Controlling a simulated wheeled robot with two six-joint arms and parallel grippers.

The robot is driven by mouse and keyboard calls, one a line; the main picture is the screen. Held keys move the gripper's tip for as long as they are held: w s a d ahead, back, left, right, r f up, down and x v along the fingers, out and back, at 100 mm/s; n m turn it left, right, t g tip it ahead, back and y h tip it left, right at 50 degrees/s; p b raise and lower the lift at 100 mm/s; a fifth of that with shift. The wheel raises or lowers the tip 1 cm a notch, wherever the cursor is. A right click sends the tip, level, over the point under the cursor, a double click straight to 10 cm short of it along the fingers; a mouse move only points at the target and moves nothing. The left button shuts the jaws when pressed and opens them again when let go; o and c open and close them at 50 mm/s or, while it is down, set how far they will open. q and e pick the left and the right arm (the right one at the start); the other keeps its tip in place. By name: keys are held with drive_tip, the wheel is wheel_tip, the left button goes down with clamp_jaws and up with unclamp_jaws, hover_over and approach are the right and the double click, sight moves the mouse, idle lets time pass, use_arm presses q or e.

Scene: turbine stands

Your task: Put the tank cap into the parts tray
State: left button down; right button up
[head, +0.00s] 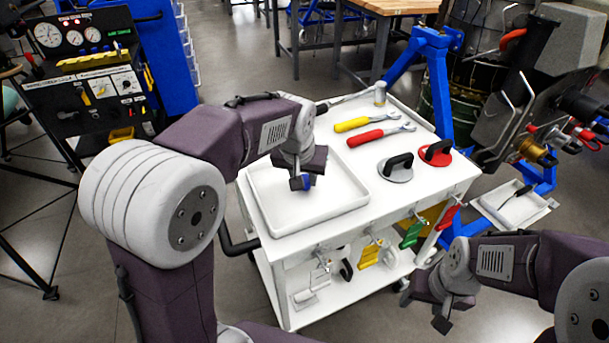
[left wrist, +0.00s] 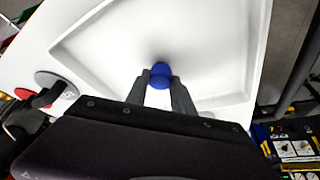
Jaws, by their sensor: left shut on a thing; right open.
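The tank cap (left wrist: 161,76) is a small blue round piece held between the fingertips of my left gripper (left wrist: 160,88). In the head view the cap (head: 306,183) shows as a bit of blue at the tip of my left gripper (head: 302,182). The parts tray (head: 349,207) is a white shallow tray on the white cart, and the cap and gripper are over its inside. I cannot tell whether the cap touches the tray floor. The tray wall also shows in the left wrist view (left wrist: 88,72). My right gripper (head: 440,312) is open and empty, in front of the cart's right side.
On the cart top (head: 415,200) lie a yellow wrench (head: 352,125), a red wrench (head: 367,137), a grey suction cup (head: 396,171) and a red one (head: 437,153). Coloured tags hang on the cart's front. A blue stand (head: 437,90) rises behind the cart.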

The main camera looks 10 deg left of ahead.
use_arm(q)
drive_tip(key=shift+f, duration=0.3)
drive_tip(key=c, duration=0.8)
unclamp_jaws()
drive_tip(key=shift+c, duration=0.2)
drive_tip(key=shift+r, duration=0.1)
drive_tip(key=p+v, duration=0.5)
drive_tip(key=v, duration=0.2)
